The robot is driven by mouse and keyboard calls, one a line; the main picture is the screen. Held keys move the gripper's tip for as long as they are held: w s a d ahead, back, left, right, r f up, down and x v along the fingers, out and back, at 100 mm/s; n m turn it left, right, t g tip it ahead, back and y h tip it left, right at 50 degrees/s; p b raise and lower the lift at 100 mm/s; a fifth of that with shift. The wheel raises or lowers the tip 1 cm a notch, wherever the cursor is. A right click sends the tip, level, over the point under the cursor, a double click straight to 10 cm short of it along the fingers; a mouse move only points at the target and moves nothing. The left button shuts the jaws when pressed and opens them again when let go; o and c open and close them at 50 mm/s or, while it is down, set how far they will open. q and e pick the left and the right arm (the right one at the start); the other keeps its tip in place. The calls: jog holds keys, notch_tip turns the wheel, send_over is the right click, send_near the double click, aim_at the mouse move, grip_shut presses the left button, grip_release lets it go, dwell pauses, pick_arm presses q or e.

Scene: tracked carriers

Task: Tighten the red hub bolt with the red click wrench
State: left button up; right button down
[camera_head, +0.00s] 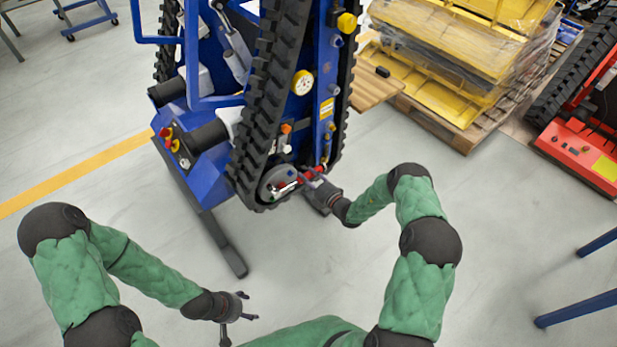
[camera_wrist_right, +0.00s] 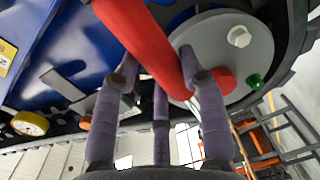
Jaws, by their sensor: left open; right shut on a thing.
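The red click wrench (camera_head: 313,173) is in my right gripper (camera_head: 318,187) at the lower end of the blue carrier's track. Its red handle (camera_wrist_right: 145,38) crosses the right wrist view, with my right gripper's fingers (camera_wrist_right: 160,110) around it. The grey hub (camera_wrist_right: 207,37) carries a white bolt (camera_wrist_right: 238,36), a green bolt (camera_wrist_right: 254,80) and a red round part (camera_wrist_right: 226,82), likely the red bolt, partly behind a finger. I cannot tell whether the wrench sits on it. My left gripper (camera_head: 240,307) is open and empty above the floor, away from the carrier.
The blue tracked carrier (camera_head: 207,172) fills the upper middle. A wooden pallet with yellow parts (camera_head: 460,50) stands at the upper right, beside a red tracked machine (camera_head: 580,150). Blue legs (camera_head: 580,308) show at the right edge. The floor at lower left is clear.

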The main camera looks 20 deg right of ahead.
dwell(0.4)
jog(key=shift+f+m+b, duration=0.55)
jog(key=shift+f+m, duration=0.05)
jog(key=shift+f, duration=0.05)
jog(key=shift+r+n+p, duration=1.5)
jog(key=shift+r+p, duration=0.1)
jog(key=shift+r, duration=0.3)
jog(key=shift+a+r+n+p, duration=0.2)
jog(key=shift+r+n+p, duration=0.45)
jog(key=shift+r, duration=0.1)
jog(key=shift+a+r+n+p, duration=0.15)
jog(key=shift+r+n+p, duration=0.4)
jog(key=shift+r+p, duration=0.15)
jog(key=shift+r, duration=0.1)
jog(key=shift+s, duration=0.1)
